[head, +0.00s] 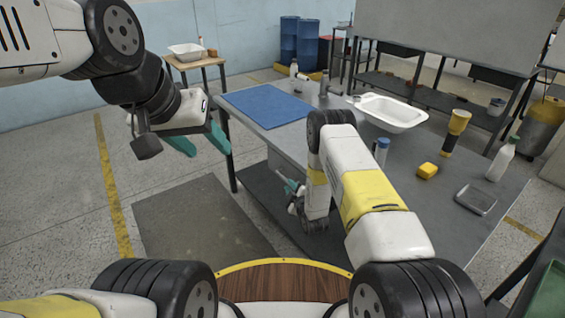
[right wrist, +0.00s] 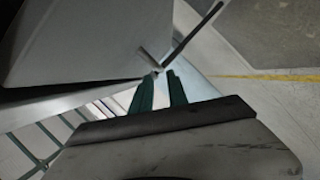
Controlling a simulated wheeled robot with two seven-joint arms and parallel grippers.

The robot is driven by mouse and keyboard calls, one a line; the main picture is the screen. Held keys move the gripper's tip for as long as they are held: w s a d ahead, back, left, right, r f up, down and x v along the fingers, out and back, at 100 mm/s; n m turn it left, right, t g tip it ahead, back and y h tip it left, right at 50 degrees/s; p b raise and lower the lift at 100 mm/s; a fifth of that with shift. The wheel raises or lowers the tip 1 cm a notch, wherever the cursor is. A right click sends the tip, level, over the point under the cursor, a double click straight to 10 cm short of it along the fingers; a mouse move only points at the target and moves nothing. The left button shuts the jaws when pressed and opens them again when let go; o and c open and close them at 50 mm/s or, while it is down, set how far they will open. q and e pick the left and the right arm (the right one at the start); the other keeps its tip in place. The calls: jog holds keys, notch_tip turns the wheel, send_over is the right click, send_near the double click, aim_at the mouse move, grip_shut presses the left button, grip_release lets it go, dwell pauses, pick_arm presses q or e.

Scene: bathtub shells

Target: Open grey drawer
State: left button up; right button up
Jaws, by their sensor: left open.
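The grey drawer unit (head: 283,163) hangs under the near left part of the grey workbench, partly hidden behind my right arm. In the right wrist view a grey box-like face (right wrist: 90,40) fills the upper left, with a thin dark bar and a small light metal piece (right wrist: 150,58) at its lower corner. My right gripper (head: 284,182) is low beside the drawer unit; its two teal fingers also show in the right wrist view (right wrist: 159,78), tips by the metal piece with a gap between them. Whether they grip it is unclear. My left gripper (head: 206,142) is open and empty, left of the bench.
A lower shelf (head: 262,200) lies beneath. The floor left of the bench is free, with a dark mat (head: 195,225).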

aim_at(286, 180)
jog(key=x, duration=0.7)
jog(key=shift+w+a, duration=0.1)
jog(key=shift+w, duration=0.2)
grip_shut()
dwell(1.1)
